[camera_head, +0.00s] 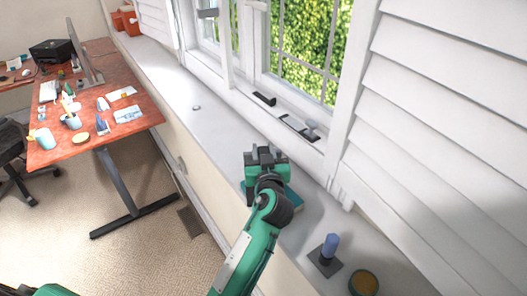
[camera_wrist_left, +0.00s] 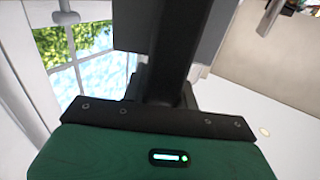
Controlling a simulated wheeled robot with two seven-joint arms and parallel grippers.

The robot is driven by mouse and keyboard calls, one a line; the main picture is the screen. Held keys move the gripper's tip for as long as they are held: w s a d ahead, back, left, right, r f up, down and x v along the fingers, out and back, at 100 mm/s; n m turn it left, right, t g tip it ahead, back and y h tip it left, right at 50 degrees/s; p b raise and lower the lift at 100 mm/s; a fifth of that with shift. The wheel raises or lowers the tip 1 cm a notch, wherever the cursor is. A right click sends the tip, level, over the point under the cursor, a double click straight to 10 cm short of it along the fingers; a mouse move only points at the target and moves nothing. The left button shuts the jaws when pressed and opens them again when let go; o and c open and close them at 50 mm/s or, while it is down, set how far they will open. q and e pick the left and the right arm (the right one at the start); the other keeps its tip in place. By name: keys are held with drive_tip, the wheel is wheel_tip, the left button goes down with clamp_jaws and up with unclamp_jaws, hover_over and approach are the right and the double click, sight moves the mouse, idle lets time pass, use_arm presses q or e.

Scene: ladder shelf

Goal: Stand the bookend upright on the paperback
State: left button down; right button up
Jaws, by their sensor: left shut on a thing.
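My left gripper (camera_head: 265,157) is over the white window sill in the head view, seen from behind. It is shut on a grey flat-sided piece, which I take for the bookend; its grey panel (camera_wrist_left: 210,30) shows beyond the dark finger in the left wrist view. The gripper and wrist hide most of it, so its tilt and lower edge cannot be told. A teal flat book, likely the paperback (camera_head: 293,199), lies on the sill and shows partly beside my wrist. Whether the held piece touches it is hidden. My right gripper is not in view.
Nearer on the sill (camera_head: 222,120) are a blue object on a dark square base (camera_head: 326,262) and a round dark-rimmed tin (camera_head: 365,283). The window and white shutters (camera_head: 440,120) border the sill. A cluttered red-brown desk (camera_head: 85,140) stands at left. The sill's far stretch is mostly clear.

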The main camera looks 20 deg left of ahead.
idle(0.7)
use_arm(q)
drive_tip(key=c, duration=1)
unclamp_jaws()
drive_tip(key=shift+r+p, duration=1.55)
drive_tip(key=shift+r, duration=1.4)
